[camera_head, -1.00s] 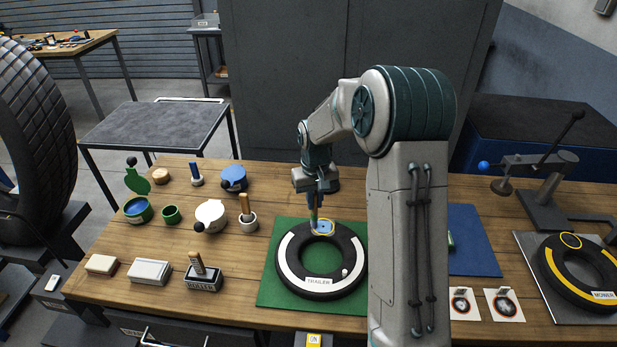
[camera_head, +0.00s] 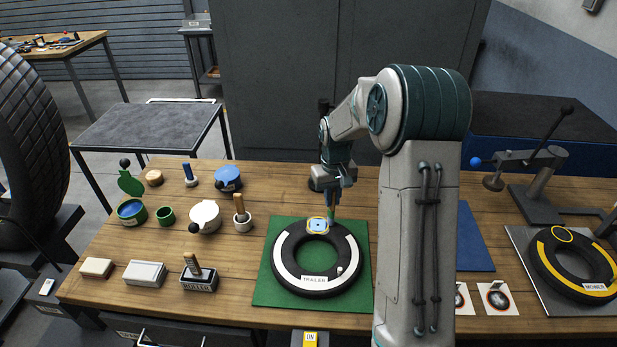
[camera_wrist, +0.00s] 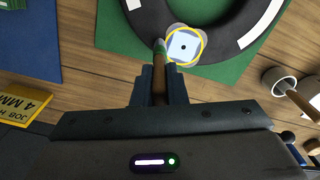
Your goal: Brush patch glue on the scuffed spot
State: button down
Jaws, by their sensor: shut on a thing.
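My gripper (camera_head: 333,188) is shut on a brush with a brown handle (camera_wrist: 158,88) and a greenish tip, pointing down. The black tyre marked TRAILER (camera_head: 354,260) lies flat on a green mat (camera_head: 262,292). The spot (camera_head: 318,226) at its back edge is ringed in yellow and holds a pale blue square with a dark dot. In the wrist view the spot (camera_wrist: 182,50) lies just right of the brush tip. The tip is over the tyre beside the ring; I cannot tell if it touches. A green pot with blue contents (camera_head: 131,211) stands open at left.
A white pot with a wooden-handled tool (camera_head: 242,218), a white lidded pot (camera_head: 205,216) and a roller block (camera_head: 198,284) stand left of the mat. The MOWER tyre (camera_head: 573,265) is at right. Bare wood lies between the pots and the blocks.

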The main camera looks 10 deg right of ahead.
jog(key=shift+a+r+p, duration=0.1)
jog(key=shift+r+p, duration=1.85)
jog(key=shift+r, duration=2)
